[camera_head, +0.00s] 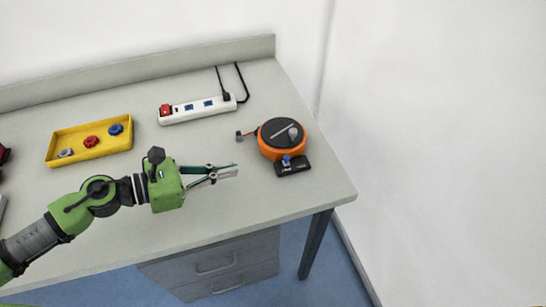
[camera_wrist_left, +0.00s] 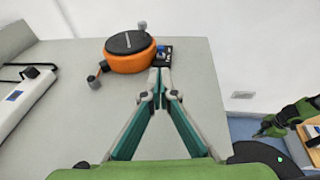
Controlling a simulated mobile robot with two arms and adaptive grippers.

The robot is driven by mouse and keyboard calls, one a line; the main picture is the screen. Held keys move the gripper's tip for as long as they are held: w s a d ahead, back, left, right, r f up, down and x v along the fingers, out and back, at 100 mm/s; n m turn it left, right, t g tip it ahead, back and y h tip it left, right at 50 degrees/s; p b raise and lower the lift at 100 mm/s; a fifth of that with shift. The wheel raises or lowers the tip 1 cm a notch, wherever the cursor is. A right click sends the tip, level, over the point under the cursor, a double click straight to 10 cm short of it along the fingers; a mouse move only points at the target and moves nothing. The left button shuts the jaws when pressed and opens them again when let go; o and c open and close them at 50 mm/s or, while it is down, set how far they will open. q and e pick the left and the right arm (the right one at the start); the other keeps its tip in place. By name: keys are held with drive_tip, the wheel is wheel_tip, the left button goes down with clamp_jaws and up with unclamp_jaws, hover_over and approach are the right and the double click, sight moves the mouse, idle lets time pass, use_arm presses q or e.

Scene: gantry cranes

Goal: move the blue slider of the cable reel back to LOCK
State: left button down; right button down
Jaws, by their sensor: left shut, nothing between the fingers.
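The orange cable reel (camera_head: 271,152) with a black top disc stands near the right end of the workbench; it also shows in the left wrist view (camera_wrist_left: 127,62). Its blue slider (camera_head: 287,160) sits on a black plate (camera_head: 294,169) at the reel's near side. In the left wrist view the blue slider (camera_wrist_left: 160,50) is just beyond my fingertips. My left gripper (camera_head: 236,170) is shut and empty, to the left of the plate and apart from it. The lettering on the plate is too small to read, so I cannot tell the slider's marked position.
A white power strip (camera_head: 200,109) with a black cable lies behind. A yellow tray (camera_head: 91,141) with several knobs is at the left. The bench top (camera_head: 240,215) is clear in front of the reel. A green and black arm, apparently my right one, shows in the left wrist view.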

sight(287, 158)
use_arm(q)
drive_tip(key=p+x, duration=0.4)
drive_tip(key=x, duration=0.7)
drive_tip(key=shift+d+r, duration=0.15)
drive_tip(key=shift+w+d+f, duration=0.25)
drive_tip(key=shift+d, duration=0.1)
drive_tip(key=d, duration=0.1)
drive_tip(key=w+d+p, duration=0.1)
drive_tip(key=d, duration=0.1)
drive_tip(key=shift+d+r, duration=0.15)
drive_tip(key=shift+d, duration=0.15)
